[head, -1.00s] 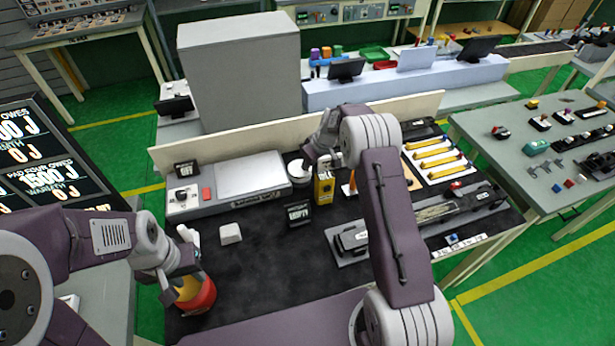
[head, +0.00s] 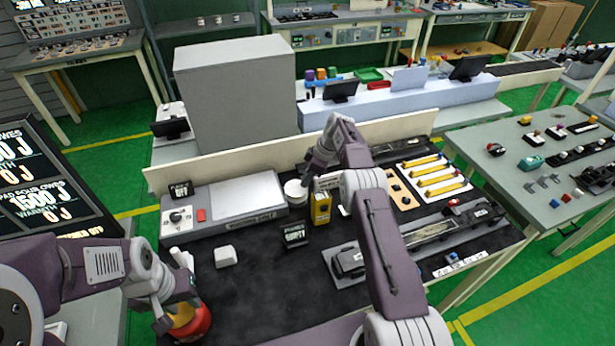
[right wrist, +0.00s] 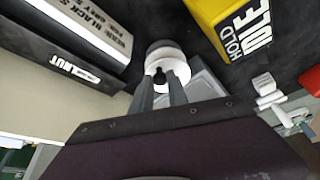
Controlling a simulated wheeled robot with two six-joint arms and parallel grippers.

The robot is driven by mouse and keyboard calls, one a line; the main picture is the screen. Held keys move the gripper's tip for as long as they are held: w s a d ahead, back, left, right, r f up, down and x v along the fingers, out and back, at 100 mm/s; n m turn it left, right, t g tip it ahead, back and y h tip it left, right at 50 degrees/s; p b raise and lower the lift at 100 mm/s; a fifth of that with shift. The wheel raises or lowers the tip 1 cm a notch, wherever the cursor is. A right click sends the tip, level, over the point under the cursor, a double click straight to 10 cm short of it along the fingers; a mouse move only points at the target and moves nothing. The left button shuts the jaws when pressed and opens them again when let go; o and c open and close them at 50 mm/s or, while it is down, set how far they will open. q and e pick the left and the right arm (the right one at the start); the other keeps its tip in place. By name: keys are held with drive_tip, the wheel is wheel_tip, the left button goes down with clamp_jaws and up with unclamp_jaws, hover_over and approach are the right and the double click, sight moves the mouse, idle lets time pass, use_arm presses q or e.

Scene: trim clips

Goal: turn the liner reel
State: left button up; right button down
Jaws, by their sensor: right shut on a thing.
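The liner reel appears to be the white round piece (head: 294,191) on the black mat, left of the yellow box. In the right wrist view the white reel (right wrist: 166,54) has a dark knob at its middle. My right gripper (right wrist: 160,85) has its two fingers closed at the reel, one each side of the knob; the exact contact is hard to see. In the head view my right gripper (head: 306,178) is partly hidden by its own wrist. My left gripper (head: 176,308) is over a red and yellow round object (head: 192,324) at the mat's front left; its finger gap is unclear.
A yellow box (head: 321,208) stands just right of the reel. A grey flat-topped unit (head: 240,200) is to its left, and a small black sign (head: 295,235) is in front. Yellow bars (head: 435,175) lie at the right. The mat's front middle (head: 260,290) is clear.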

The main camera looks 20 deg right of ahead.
drive_tip(key=shift+s+a+f, duration=0.1)
drive_tip(key=shift+f, duration=0.05)
idle(0.3)
drive_tip(key=c, duration=1.3)
unclamp_jaws()
drive_tip(key=v, duration=0.9)
